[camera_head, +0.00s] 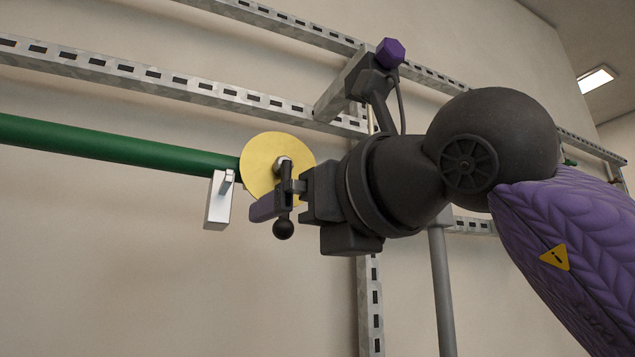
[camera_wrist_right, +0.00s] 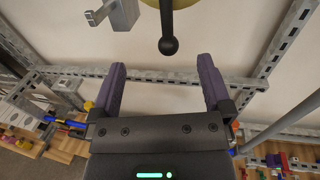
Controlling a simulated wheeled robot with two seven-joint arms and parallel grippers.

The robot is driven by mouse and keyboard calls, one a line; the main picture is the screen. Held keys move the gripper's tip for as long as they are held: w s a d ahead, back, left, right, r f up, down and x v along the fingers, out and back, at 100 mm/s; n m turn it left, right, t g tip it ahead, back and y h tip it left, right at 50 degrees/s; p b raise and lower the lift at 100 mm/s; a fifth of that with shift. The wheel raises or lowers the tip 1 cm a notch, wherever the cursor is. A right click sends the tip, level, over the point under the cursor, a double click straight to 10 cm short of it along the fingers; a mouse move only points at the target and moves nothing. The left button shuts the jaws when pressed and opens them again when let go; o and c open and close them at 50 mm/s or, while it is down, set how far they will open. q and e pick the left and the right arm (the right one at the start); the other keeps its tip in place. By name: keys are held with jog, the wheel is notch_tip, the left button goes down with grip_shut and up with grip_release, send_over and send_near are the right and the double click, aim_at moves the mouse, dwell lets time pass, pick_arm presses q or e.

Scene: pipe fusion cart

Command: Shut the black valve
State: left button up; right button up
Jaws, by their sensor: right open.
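The black valve (camera_head: 284,229) is a dark lever with a ball knob at its lower end, hanging down in front of a round yellow disc (camera_head: 255,155). The lever's knob also shows in the right wrist view (camera_wrist_right: 168,45), at top centre. My right gripper (camera_head: 272,204) is at the lever in the head view and covers part of it. In the right wrist view my right gripper (camera_wrist_right: 161,64) is open, its purple fingers apart. The knob appears between the two fingers' lines, just past the tips. Contact cannot be told. My left gripper is not in view.
A green pipe (camera_head: 110,143) runs from the left to the disc. A silver bracket (camera_head: 218,203) hangs below it. Slotted metal rails (camera_head: 150,78) cross the wall. A grey vertical pipe (camera_head: 442,290) stands lower right. The wrist view shows wooden tables with parts (camera_wrist_right: 65,148) below.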

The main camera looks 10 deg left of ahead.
jog(key=s+a+b+v, duration=0.1)
jog(key=b+v, duration=0.2)
jog(key=v, duration=0.6)
jog(key=shift+s, duration=0.35)
